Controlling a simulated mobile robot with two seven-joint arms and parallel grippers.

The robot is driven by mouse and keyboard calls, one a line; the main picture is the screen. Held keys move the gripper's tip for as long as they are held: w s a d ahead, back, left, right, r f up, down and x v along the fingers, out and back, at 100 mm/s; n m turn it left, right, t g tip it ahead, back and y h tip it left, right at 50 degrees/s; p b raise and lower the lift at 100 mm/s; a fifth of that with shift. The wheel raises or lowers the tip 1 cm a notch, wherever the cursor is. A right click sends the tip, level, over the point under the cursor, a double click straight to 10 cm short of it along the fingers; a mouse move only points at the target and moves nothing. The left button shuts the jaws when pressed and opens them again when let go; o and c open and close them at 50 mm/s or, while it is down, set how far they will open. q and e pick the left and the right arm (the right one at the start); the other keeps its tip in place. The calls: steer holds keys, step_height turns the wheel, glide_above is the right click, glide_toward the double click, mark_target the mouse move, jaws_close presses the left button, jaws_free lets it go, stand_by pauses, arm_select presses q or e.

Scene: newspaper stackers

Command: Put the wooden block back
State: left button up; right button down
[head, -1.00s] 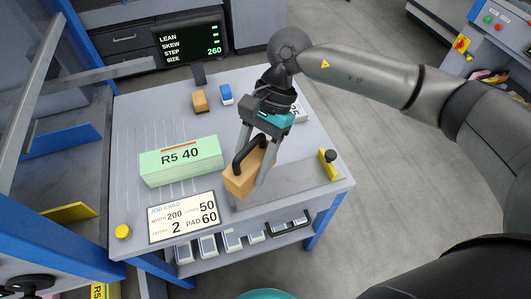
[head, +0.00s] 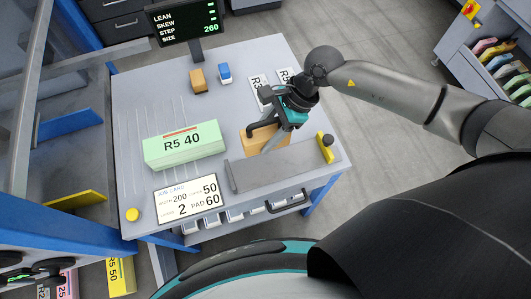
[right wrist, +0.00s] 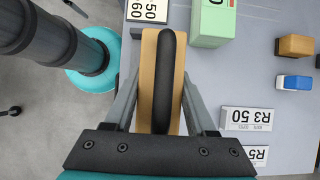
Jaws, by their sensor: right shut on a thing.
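The wooden block (head: 254,143) is tan with a black arched handle. It is at the right part of the grey table (head: 135,100), just behind a long grey plate. My right gripper (head: 277,137) is shut on it from above. In the right wrist view the block (right wrist: 148,62) lies lengthwise between the two fingers, handle toward the camera. I cannot tell whether its underside touches the table. My left gripper is not in view.
A green stack marked R5 40 (head: 184,146) is left of the block. The grey plate (head: 280,163) with a yellow end stop (head: 325,148) lies in front. A job card (head: 188,200), a small brown block (head: 198,80) and a blue-white piece (head: 224,72) are also on the table.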

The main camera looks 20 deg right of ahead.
step_height(320, 180, down, 7)
steer(key=shift+f+b, duration=0.1)
steer(key=shift+b, duration=0.4)
steer(key=shift+f+b, duration=0.4)
steer(key=shift+f, duration=1.3)
steer(key=shift+f, duration=0.2)
steer(key=shift+c, duration=1.1)
jaws_free()
steer(key=shift+r, duration=0.1)
steer(key=shift+r, duration=0.2)
steer(key=p+v, duration=0.1)
steer(key=v, duration=1)
steer(key=shift+d+r, duration=0.25)
steer(key=shift+r, duration=0.1)
